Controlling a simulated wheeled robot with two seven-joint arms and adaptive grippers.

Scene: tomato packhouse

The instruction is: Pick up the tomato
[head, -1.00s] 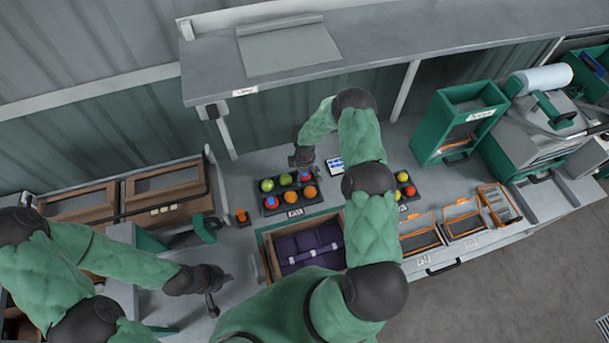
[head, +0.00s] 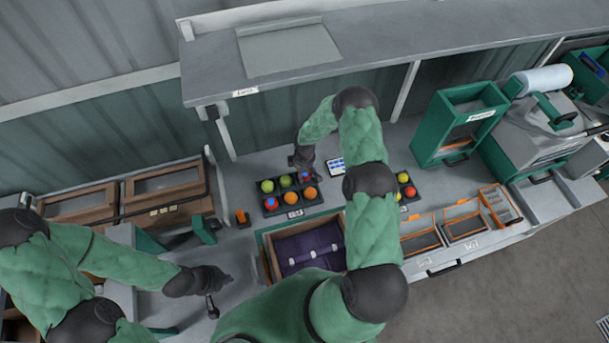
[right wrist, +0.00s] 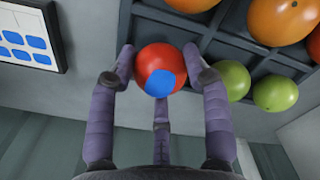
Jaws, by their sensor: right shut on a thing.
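A red tomato with a blue patch (right wrist: 158,68) sits between the fingers of my right gripper (right wrist: 160,72) in the right wrist view. The fingers are shut on it, at the edge of a dark compartment tray (right wrist: 207,27). In the head view my right gripper (head: 303,165) is over the back right corner of that tray (head: 283,211), and the tomato (head: 305,177) shows just below it. Whether the tomato is clear of its compartment I cannot tell. My left gripper (head: 218,285) is over the bench at the left; its fingers are too small to read.
The tray also holds green tomatoes (head: 267,186), orange tomatoes (head: 291,197) and another red one with a blue patch (head: 271,204). A crate with a purple lining (head: 268,262) stands in front. A tablet (head: 336,165) lies right of my right gripper.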

